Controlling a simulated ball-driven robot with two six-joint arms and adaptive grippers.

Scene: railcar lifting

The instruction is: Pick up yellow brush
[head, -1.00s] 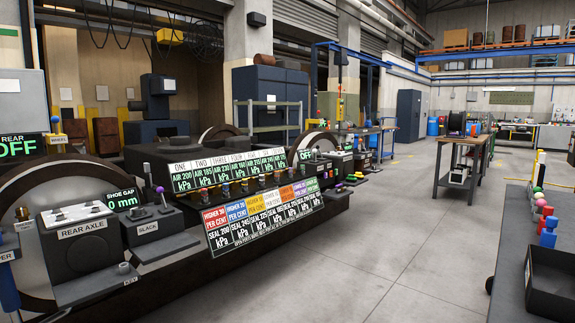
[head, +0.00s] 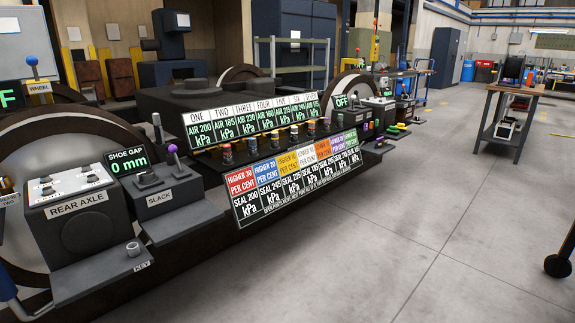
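I cannot make out a yellow brush in the head view. Small yellow and green items (head: 396,130) lie at the far end of the long machine, too small to identify. Neither of my grippers is in view.
A long dark machine runs from the left to the centre, with a rear axle box (head: 70,205), a slack lever box (head: 160,185), a seal pressure panel (head: 300,175) and a railcar wheel (head: 50,145). The grey floor (head: 400,240) between is clear.

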